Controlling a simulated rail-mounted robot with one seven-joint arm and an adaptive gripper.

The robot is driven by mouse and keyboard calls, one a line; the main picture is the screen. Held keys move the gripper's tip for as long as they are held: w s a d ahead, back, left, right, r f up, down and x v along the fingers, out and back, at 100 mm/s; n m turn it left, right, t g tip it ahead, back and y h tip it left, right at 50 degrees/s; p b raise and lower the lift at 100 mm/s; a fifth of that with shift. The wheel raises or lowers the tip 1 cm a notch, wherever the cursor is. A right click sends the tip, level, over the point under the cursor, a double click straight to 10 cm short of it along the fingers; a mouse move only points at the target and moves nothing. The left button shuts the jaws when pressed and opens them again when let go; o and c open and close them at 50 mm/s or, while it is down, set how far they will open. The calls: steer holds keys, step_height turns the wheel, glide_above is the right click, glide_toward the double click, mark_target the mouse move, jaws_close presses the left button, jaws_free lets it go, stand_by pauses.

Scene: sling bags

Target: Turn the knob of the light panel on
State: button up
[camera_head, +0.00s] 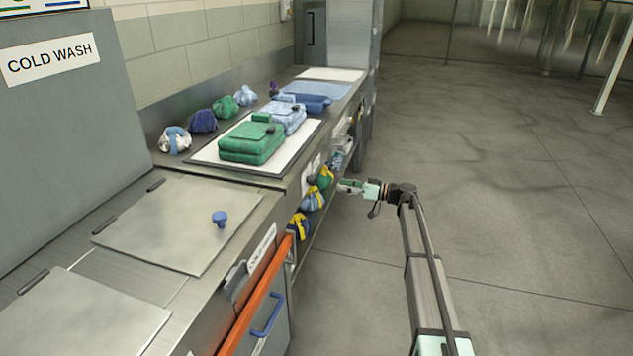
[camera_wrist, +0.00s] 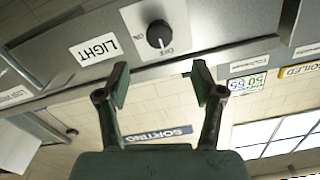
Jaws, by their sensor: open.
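The light panel (camera_wrist: 182,47) is a white plate on the metal counter's front, with ON and OFF marks and a LIGHT label (camera_wrist: 95,49) beside it in the wrist view. Its black knob (camera_wrist: 159,34) has a pale pointer line; I cannot tell for sure which mark it points to. My gripper (camera_wrist: 160,82) is open and empty, its two fingertips apart, with the knob beyond them and not visibly touched. In the head view my gripper (camera_head: 345,187) is at the counter's front edge, near the dark knob (camera_head: 312,180).
Green (camera_head: 252,142) and blue bags lie on the counter's white mat. An orange rail (camera_head: 254,312) runs along the nearer front. The floor (camera_head: 500,210) to the right is clear.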

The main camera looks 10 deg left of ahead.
mark_target(315, 181)
steer(key=a, duration=0.3)
steer(key=w+a, duration=0.1)
steer(key=a, duration=0.3)
steer(key=w+a, duration=0.1)
steer(key=a, duration=0.2)
steer(key=shift+w+a, duration=0.1)
steer(key=shift+a, duration=0.1)
steer(key=c, duration=1.1)
